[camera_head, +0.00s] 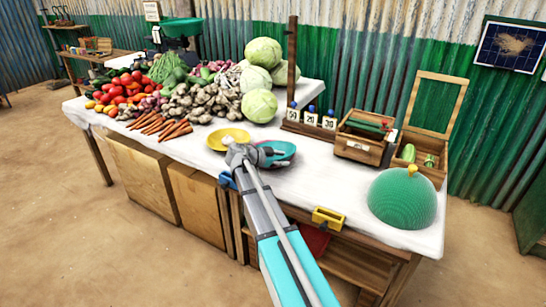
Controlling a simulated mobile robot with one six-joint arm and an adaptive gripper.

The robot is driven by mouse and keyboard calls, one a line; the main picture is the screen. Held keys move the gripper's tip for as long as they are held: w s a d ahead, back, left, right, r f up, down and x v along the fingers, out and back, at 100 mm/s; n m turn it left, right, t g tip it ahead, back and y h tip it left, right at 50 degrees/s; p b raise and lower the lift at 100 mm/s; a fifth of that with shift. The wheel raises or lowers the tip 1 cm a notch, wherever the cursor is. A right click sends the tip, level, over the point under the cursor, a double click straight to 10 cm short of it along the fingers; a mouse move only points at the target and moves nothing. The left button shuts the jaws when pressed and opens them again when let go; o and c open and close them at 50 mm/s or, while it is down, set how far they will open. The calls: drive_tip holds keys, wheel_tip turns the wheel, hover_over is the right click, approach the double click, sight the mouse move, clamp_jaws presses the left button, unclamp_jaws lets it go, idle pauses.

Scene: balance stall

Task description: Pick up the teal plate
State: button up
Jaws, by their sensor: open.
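The teal plate (284,150) lies on the white-covered table, near its middle. My gripper (266,158) is over the plate's left part, and the wrist hides some of it. The gripper is open; its fingers look small here, and I cannot tell whether they touch the plate or its rim. A yellow plate (229,138) lies just left of the teal one, partly behind my wrist.
Vegetables, with carrots (174,129) and cabbages (259,106), fill the table's left and back. Number cards (311,118), an open wooden box (362,138) and a green dome (402,198) stand right. White cloth (325,180) is clear between plates and dome.

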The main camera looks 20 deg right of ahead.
clamp_jaws()
drive_tip(key=shift+r, duration=0.1)
idle(0.6)
drive_tip(key=shift+r+p, duration=1)
drive_tip(key=shift+p, duration=0.1)
drive_tip(key=s+r+p, duration=1)
drive_tip(key=s, duration=0.4)
drive_tip(key=shift+d+r+p, duration=0.4)
wheel_tip(320, 180, up, 12)
drive_tip(key=p, duration=1.1)
drive_tip(key=shift+f+p, duration=0.2)
drive_tip(key=shift+p, duration=0.1)
